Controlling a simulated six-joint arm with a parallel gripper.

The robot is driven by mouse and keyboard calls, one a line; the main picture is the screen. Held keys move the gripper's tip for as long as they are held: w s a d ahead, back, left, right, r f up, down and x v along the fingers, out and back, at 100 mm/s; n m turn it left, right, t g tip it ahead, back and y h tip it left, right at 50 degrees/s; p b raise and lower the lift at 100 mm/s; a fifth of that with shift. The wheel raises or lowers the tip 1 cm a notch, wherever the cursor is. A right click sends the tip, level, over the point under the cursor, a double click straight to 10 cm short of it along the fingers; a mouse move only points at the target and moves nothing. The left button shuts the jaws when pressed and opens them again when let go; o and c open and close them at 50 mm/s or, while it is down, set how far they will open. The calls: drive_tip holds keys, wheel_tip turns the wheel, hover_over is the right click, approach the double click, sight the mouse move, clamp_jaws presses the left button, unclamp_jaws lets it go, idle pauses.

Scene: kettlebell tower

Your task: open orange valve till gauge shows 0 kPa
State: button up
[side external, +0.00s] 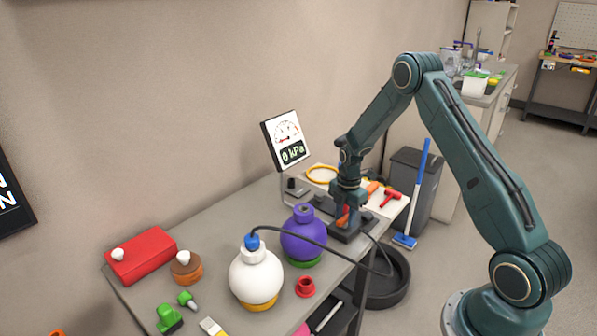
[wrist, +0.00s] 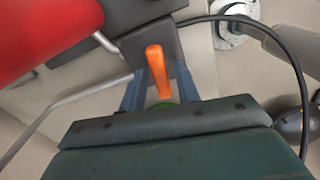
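The gauge (side external: 285,140) stands upright at the back of the bench and its display reads 0 kPa. The orange valve handle (side external: 343,216) is on a dark block at the right end of the bench, partly hidden by my gripper. In the wrist view the orange handle (wrist: 157,72) stands between my two blue-grey fingers, with a narrow gap visible on each side. My gripper (side external: 346,205) points down over the valve; in the wrist view my gripper (wrist: 160,85) looks open around the handle. Any contact lower down is hidden.
A white flask with a blue cap (side external: 256,274) and a purple flask (side external: 303,238) stand left of the valve. A black hose (side external: 330,246) loops from the white flask toward the valve. A red box (side external: 141,255) lies at the far left.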

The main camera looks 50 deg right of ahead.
sight(345, 217)
drive_tip(key=shift+r, duration=3)
drive_tip(key=shift+f, duration=0.15)
